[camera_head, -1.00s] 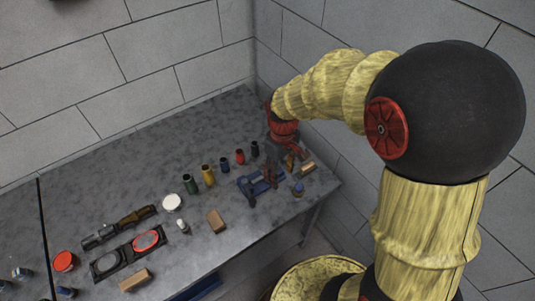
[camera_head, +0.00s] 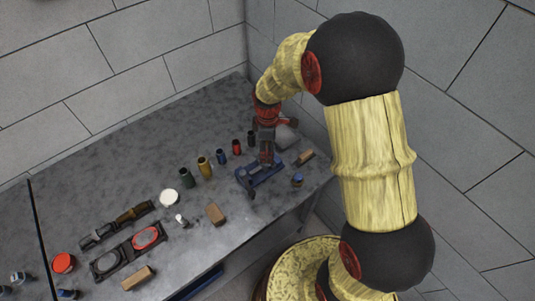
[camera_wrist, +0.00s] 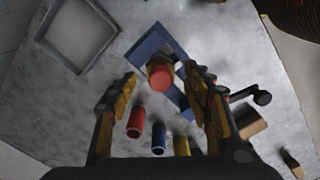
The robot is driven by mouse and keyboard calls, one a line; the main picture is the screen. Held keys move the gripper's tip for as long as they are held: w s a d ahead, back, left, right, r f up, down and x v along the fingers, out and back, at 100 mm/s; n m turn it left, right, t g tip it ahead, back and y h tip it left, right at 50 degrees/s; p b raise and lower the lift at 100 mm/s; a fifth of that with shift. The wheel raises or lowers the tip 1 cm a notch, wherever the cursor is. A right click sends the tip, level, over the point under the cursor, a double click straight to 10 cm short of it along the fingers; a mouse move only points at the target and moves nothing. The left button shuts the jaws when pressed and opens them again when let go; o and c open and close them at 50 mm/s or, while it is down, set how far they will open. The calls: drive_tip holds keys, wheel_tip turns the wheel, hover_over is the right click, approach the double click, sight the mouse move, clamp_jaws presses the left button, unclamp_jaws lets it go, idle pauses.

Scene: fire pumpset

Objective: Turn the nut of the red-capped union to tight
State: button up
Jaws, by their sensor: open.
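The red-capped union (camera_wrist: 160,76) stands in the blue vise (camera_wrist: 150,45) in the wrist view, its red round end facing the camera, with a brassy band beside it. The blue vise (camera_head: 258,178) also shows on the bench in the head view, under my gripper (camera_head: 267,158), which hides the union there. In the wrist view my gripper (camera_wrist: 158,82) is open, with a yellow-and-dark finger on each side of the union. The fingers look apart from it. I cannot tell how far the tips are above the nut.
Several coloured cups, including a red one (camera_head: 237,146) and a yellow one (camera_head: 204,166), stand in a row left of the vise. A brown block (camera_head: 305,156) and a small blue-topped item (camera_head: 297,180) lie to its right. A wall (camera_head: 400,60) stands behind.

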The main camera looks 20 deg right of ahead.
drive_tip(key=shift+f, duration=1.45)
drive_tip(key=shift+c, duration=0.8)
drive_tip(key=c, duration=1)
